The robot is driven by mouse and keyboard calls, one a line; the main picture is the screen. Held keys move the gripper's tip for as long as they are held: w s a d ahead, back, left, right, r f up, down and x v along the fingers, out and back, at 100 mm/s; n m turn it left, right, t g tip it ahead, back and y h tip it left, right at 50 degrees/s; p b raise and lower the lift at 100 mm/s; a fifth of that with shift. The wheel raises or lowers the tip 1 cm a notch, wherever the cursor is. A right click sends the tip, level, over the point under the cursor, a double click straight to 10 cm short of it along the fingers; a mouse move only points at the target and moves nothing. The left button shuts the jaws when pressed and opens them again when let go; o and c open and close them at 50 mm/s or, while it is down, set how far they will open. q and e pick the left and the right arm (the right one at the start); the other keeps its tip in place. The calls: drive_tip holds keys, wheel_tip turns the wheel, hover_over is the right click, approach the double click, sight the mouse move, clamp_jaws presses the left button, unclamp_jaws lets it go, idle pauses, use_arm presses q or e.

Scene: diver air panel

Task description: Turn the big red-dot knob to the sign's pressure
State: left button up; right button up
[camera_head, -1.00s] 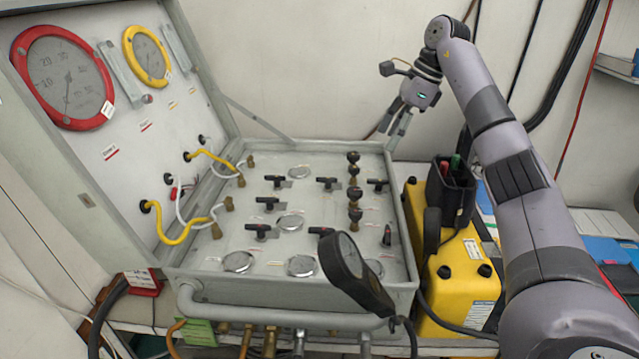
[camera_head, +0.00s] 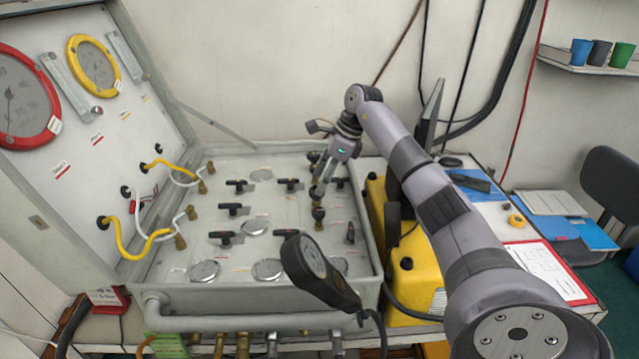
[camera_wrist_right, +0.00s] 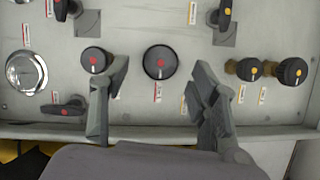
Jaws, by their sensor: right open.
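In the right wrist view the big red-dot knob (camera_wrist_right: 160,62) is round and dark with a red dot and a white mark. A smaller red-dot knob (camera_wrist_right: 96,60) is left of it. My right gripper (camera_wrist_right: 161,74) is open, its fingers either side of the big knob in the picture; contact cannot be told. In the head view this gripper (camera_head: 322,188) is low over the knob row and partly hides it. A white card on a red base (camera_head: 105,298), possibly the sign, stands at lower left; its text is unreadable. My left gripper is not in view.
Two yellow-dot knobs (camera_wrist_right: 270,70) lie right of the big knob. Black T-handles (camera_head: 233,209) and round metal discs surround the row on the grey panel (camera_head: 185,245). A red-rimmed gauge (camera_head: 52,100) is on the lid.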

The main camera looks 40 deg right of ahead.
drive_tip(key=shift+x, duration=1.35)
drive_tip(key=shift+c, duration=0.2)
drive_tip(key=c, duration=1.1)
